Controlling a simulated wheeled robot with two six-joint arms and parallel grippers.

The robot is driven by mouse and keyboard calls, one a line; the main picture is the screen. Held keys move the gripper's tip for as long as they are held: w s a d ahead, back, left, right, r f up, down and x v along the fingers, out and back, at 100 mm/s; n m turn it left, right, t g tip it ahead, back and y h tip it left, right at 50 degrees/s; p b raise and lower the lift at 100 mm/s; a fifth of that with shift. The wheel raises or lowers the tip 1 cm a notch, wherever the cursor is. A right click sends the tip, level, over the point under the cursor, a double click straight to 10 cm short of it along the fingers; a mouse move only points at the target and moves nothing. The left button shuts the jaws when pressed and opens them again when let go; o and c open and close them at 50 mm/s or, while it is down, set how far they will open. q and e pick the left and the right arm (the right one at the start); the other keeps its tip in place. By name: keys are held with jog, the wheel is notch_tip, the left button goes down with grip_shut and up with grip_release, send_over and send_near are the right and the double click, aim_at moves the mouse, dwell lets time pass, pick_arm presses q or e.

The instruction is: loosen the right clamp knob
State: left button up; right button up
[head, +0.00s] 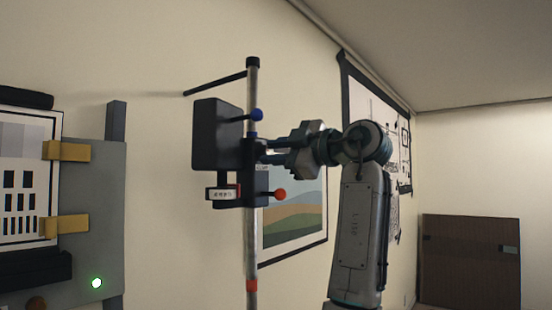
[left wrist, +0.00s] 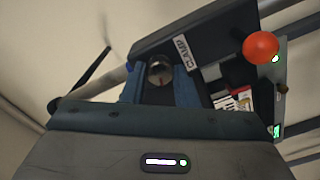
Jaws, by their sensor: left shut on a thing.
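A black clamp assembly is mounted on an upright metal pole (head: 252,240) in the head view. My left gripper (head: 266,152) reaches it from the right side of the pole. The gripper is shut on this knob, beside a white "CLAMP" label (left wrist: 185,52). My right gripper is in neither view.
A blue ball lever (head: 257,115) is above my gripper, and a red ball lever (head: 279,194) below; the red ball also shows in the left wrist view (left wrist: 260,46). A dark box (head: 216,134) is left of the pole. A grey panel (head: 97,210) stands further left.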

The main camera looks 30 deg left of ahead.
pick_arm(q)
jog(key=shift+n+b, duration=0.35)
jog(key=shift+n, duration=1.55)
jog(key=o, duration=1)
jog(key=d+b, duration=0.4)
jog(key=d, duration=0.6)
jog(key=shift+s+d, duration=0.4)
